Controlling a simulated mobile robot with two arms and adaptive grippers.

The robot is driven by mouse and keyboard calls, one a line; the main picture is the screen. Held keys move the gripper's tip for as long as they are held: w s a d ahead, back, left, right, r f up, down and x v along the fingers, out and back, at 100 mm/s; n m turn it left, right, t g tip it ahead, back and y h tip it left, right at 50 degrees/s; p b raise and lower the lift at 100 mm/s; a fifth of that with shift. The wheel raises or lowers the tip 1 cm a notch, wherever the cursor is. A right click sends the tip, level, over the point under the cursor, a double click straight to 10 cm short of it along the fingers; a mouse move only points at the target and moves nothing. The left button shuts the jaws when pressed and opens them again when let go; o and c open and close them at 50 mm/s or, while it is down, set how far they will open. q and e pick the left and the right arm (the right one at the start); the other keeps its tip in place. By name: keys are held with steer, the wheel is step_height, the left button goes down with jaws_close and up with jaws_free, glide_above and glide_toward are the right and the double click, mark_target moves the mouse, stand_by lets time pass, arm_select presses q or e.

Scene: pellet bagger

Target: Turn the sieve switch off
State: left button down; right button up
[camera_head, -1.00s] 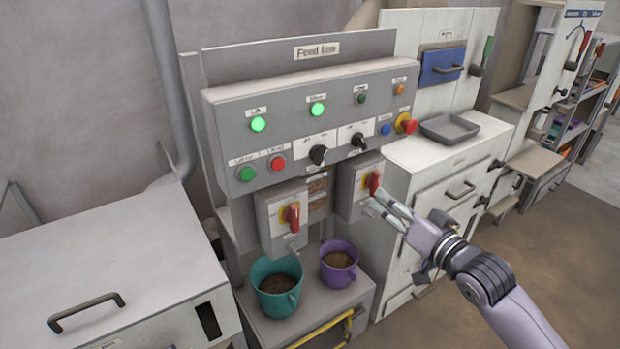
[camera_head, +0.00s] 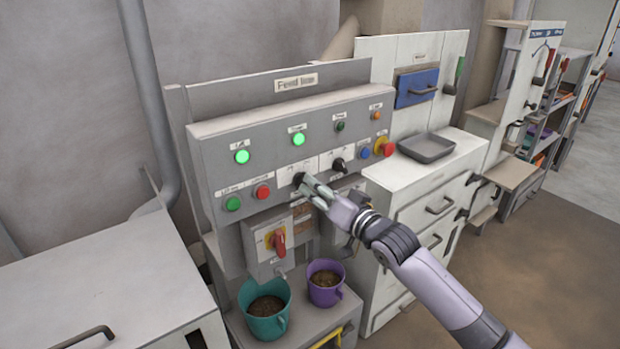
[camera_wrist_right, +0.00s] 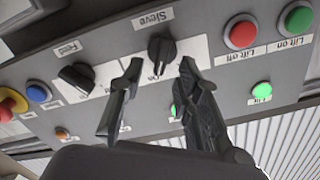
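The sieve switch is a black rotary knob (camera_head: 298,178) on the grey control panel (camera_head: 215,150). In the right wrist view the knob (camera_wrist_right: 162,52), beside its "Sieve" label, shows between and just beyond the fingertips. My right gripper (camera_head: 311,188) is at the panel front, right at the knob. In the wrist view the right gripper (camera_wrist_right: 161,65) is open, with a finger on each side of the knob; I cannot tell if they touch it. The green lamp (camera_head: 299,139) above the switch is lit. My left gripper is in neither view.
The feed knob (camera_head: 338,165) is close right of the sieve switch. Red (camera_head: 262,192) and green (camera_head: 232,204) lift buttons are to its left. A red-handled switch box (camera_head: 262,243) hangs below. Teal (camera_head: 265,308) and purple (camera_head: 324,283) buckets stand underneath.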

mark_target(302, 181)
steer(key=shift+x, duration=1.55)
steer(key=shift+c, duration=0.3)
jaws_close()
